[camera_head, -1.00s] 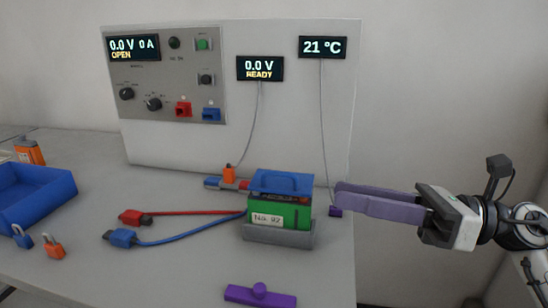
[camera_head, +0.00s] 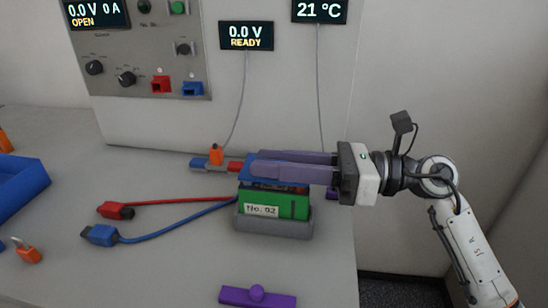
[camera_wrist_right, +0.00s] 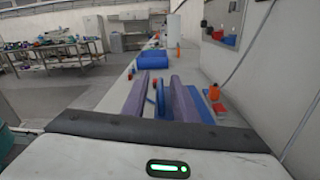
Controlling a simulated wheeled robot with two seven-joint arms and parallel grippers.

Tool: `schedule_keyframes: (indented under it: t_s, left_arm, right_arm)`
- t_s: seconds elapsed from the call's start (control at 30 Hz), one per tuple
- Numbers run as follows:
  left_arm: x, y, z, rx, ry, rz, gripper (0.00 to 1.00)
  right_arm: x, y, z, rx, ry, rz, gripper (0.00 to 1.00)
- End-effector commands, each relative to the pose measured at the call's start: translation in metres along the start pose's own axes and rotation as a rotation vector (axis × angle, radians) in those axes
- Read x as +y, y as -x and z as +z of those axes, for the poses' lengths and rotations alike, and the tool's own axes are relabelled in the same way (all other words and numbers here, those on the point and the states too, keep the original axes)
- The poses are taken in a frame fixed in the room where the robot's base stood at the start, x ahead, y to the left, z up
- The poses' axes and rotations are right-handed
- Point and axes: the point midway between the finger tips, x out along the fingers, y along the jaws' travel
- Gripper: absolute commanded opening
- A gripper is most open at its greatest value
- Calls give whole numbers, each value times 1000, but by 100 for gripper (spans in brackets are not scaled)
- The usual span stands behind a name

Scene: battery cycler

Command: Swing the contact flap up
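The green battery (camera_head: 292,208), labelled "No. 92", sits in a grey holder (camera_head: 272,229) on the table. The blue contact flap (camera_head: 246,172) lies over its top, largely hidden behind my right gripper's fingers. My right gripper (camera_head: 256,168) reaches in from the right, its long purple fingers level over the battery's top. In the right wrist view, the fingers of my right gripper (camera_wrist_right: 160,82) stand apart, with a blue part (camera_wrist_right: 161,100) between them, probably the flap. I cannot tell whether they touch it. My left gripper is not in view.
A red cable plug (camera_head: 115,210) and a blue one (camera_head: 100,235) lie left of the battery. A purple bar with a knob (camera_head: 257,297) lies in front. The cycler panel (camera_head: 135,50) reads OPEN; a separate display (camera_head: 246,36) reads READY. A blue tray (camera_head: 20,188) is at left.

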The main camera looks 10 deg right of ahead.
Motion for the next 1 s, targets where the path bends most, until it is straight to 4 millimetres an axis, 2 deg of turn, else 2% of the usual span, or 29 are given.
schedule_keyframes:
  t_s: [0.27,0.43,0.47,0.77,1.0]
  left_arm:
    - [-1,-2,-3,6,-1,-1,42]
    - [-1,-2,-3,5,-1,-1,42]
    - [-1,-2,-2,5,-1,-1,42]
    - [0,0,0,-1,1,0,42]
    - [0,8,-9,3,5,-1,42]
  right_arm:
    - [0,-2,0,0,0,-1,26]
    - [0,-2,0,0,0,-1,1]
    - [0,-2,0,0,0,-1,0]
    - [0,-2,0,1,-7,2,0]
    - [1,-5,7,3,-77,9,0]
